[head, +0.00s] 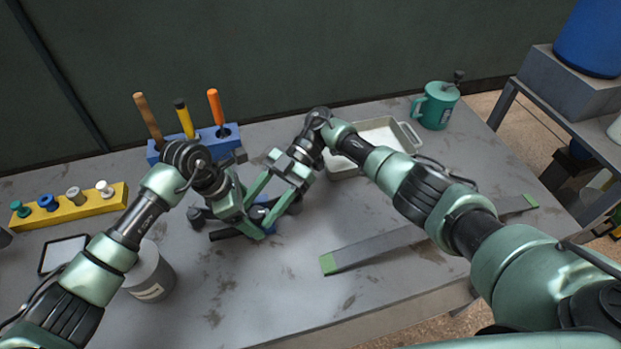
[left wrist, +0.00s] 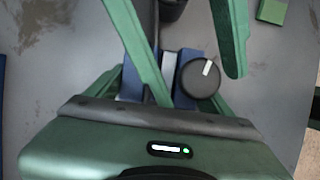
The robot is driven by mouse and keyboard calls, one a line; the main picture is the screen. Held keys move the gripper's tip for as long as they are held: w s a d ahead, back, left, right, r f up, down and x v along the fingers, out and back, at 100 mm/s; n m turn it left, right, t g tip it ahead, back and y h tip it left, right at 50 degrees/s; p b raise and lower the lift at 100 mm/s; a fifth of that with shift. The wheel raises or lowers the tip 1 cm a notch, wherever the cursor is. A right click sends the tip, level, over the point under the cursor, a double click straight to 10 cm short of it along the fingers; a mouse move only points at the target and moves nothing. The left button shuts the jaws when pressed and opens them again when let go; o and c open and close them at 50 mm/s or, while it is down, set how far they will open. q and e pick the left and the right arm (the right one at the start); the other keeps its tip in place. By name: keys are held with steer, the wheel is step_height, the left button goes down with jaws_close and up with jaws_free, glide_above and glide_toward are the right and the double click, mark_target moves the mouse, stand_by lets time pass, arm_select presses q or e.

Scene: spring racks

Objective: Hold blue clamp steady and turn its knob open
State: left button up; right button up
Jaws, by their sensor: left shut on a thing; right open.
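The blue clamp (head: 262,204) is on the table in the head view, largely hidden by my grippers. In the left wrist view its blue body (left wrist: 186,82) shows in part, with a round black knob (left wrist: 201,78) bearing a white mark. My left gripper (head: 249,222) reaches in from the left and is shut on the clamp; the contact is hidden. My right gripper (head: 259,213) reaches in from the right, open, its two green fingers apart on either side of the knob in the left wrist view. I cannot tell whether they touch it.
A blue holder (head: 222,144) with upright tools stands behind. A yellow rack (head: 85,207) with several knobs and a grey can (head: 150,275) are at left. A grey bar (head: 365,246) lies front right.

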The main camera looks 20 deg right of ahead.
steer(key=shift+w+r+n+g, duration=0.1)
steer(key=shift+n+g, duration=0.2)
steer(key=shift+s+d+m+t+y, duration=0.1)
steer(key=shift+s+m+t+y, duration=0.15)
steer(key=shift+m+t, duration=0.4)
steer(key=m+t, duration=0.1)
steer(key=m+t+y, duration=0.1)
steer(key=m+t, duration=0.1)
steer(key=m+t+y, duration=0.1)
steer(key=t, duration=0.1)
steer(key=shift+s+m, duration=0.3)
steer(key=shift+m, duration=0.05)
steer(key=v, duration=1.2)
steer(key=shift+o, duration=0.3)
steer(key=shift+w+r, duration=0.15)
steer(key=shift+w, duration=0.2)
steer(key=shift+h, duration=0.25)
steer(key=x, duration=1.2)
steer(key=shift+s, duration=0.2)
